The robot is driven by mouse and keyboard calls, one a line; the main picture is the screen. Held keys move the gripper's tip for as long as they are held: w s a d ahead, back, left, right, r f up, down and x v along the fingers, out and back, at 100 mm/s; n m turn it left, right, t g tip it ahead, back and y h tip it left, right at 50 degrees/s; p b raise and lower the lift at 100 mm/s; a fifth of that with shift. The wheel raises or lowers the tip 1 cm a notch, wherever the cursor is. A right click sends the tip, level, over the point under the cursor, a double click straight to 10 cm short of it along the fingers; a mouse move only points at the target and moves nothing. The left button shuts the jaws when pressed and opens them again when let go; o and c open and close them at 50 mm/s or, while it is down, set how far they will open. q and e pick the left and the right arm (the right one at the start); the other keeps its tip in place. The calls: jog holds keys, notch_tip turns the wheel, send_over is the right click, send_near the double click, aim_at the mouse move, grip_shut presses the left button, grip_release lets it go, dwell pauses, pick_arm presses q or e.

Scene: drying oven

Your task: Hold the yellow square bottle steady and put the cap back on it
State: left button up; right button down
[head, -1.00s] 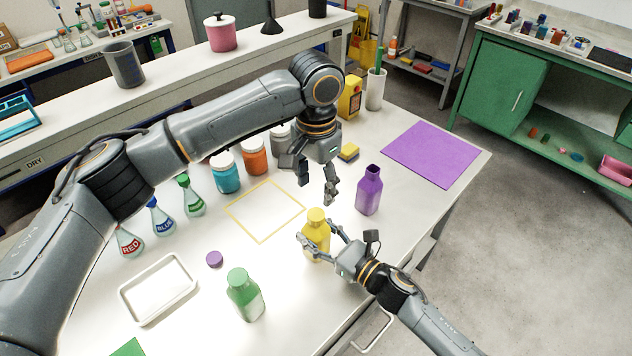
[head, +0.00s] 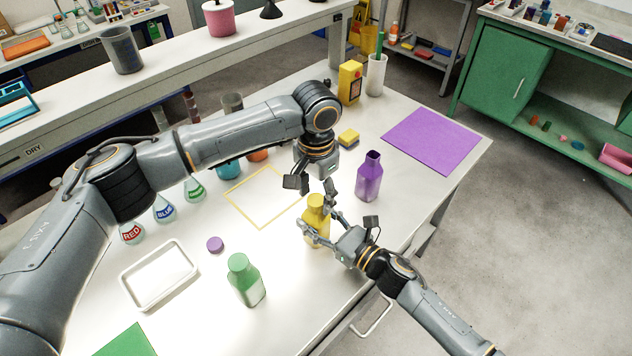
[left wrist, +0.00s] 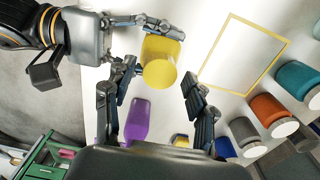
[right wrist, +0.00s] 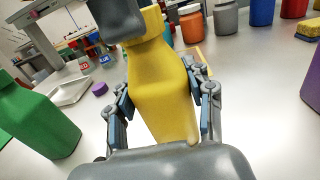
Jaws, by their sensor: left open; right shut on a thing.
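The yellow square bottle (head: 317,228) stands upright on the white table, with a round yellow cap (head: 316,201) on its top. Whether the cap is tightened I cannot tell. My right gripper (right wrist: 160,85) is shut on the bottle's body from the front right side. My left gripper (left wrist: 158,72) is open and points down over the bottle. In the left wrist view the cap (left wrist: 160,74) lies between its spread fingers, with gaps on both sides. In the right wrist view, part of my left gripper hides some of the cap (right wrist: 153,20).
An uncapped purple bottle (head: 369,177) stands close on the right, and a green bottle (head: 246,281) at the front left. A purple cap (head: 215,245) and a white tray (head: 128,296) lie left. A yellow outlined square (head: 231,207) and purple mat (head: 431,141) are clear.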

pick_arm(q)
jog(key=shift+f, duration=0.25)
grip_shut()
jog(key=shift+o, duration=0.7)
grip_release()
jog(key=shift+r, duration=0.15)
notch_tip(320, 180, up, 12)
